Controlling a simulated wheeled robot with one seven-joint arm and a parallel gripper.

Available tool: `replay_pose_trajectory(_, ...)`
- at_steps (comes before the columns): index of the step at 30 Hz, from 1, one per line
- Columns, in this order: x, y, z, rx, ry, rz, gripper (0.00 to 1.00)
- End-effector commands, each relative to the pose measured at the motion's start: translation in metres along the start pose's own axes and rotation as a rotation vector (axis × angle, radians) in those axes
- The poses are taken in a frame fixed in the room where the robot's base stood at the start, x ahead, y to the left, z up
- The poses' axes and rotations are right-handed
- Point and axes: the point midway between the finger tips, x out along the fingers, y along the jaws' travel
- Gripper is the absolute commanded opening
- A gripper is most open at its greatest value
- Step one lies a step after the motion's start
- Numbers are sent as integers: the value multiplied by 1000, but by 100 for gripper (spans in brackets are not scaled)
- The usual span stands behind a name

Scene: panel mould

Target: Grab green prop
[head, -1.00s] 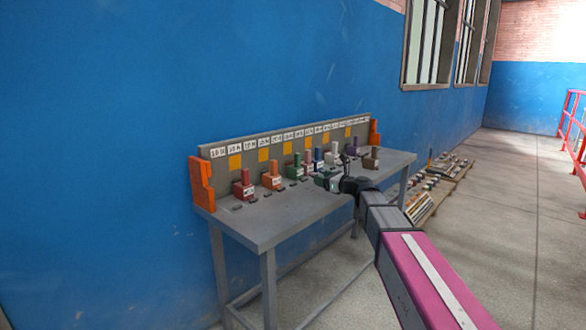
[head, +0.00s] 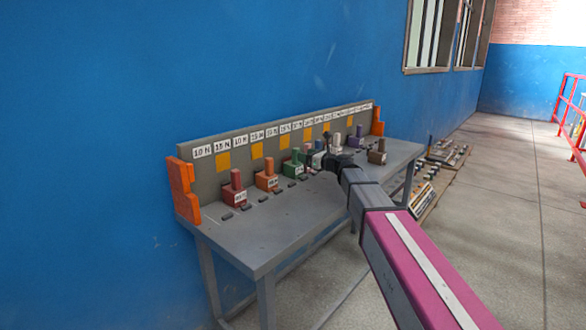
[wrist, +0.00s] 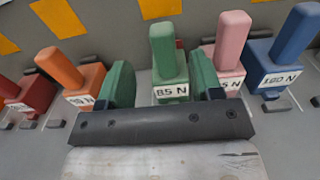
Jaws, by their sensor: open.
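The green prop (wrist: 168,62), a block with an upright handle and a label reading 85 N, stands upright in the middle of the wrist view. It also shows in the head view (head: 294,167), in the row on the grey table. My gripper (wrist: 161,72) is open, with one green finger on each side of the prop in the wrist view. Gaps show between the fingers and the handle. I cannot tell how far the prop lies beyond the fingertips. The gripper's dark body partly hides the prop's base in the wrist view.
An orange prop (wrist: 75,75) stands left of the green one, and a pink prop (wrist: 230,50) stands close on its right. A blue prop (wrist: 285,55) is further right. A grey back panel (head: 222,168) with labels runs behind the row. The table's front (head: 262,240) is bare.

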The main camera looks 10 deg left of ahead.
Motion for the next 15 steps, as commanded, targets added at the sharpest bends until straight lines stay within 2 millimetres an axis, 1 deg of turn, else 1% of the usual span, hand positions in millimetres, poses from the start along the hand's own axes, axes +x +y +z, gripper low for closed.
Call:
replay_pose_trajectory(1, 11, -2, 0, 0, 0, 1, 60)
replay_pose_trajectory(3, 19, -1, 0, 0, 0, 1, 60)
replay_pose_trajectory(10, 32, -2, 2, 0, 0, 0, 60)
replay_pose_trajectory(15, 56, -6, 6, 0, 0, 1, 60)
